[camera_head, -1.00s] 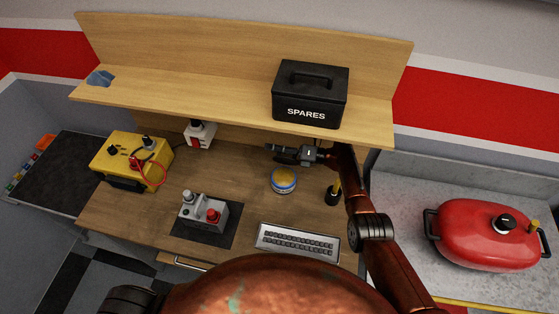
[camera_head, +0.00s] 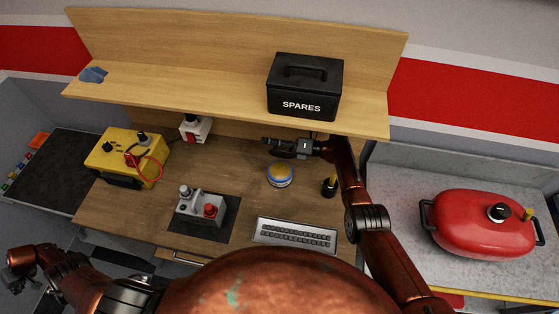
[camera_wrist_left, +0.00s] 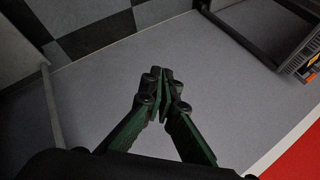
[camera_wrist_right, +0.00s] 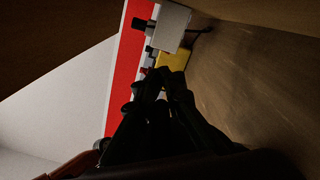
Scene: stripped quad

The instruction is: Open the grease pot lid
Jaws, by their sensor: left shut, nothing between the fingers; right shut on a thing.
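The grease pot (camera_head: 280,176) stands on the wooden bench in the head view, a small round tub with a yellow top and a blue and white rim. I cannot tell whether the yellow is its lid or its contents. My right gripper (camera_head: 268,142) is just behind and above the pot, apart from it in the picture, near the shelf. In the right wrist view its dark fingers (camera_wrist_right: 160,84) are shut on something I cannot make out. My left gripper (camera_head: 14,284) is low at the far left, away from the bench. The left wrist view shows its fingers (camera_wrist_left: 165,74) shut and empty.
A shelf (camera_head: 170,98) with a black SPARES box (camera_head: 304,88) overhangs the bench. A red tank (camera_head: 480,222) is at right.

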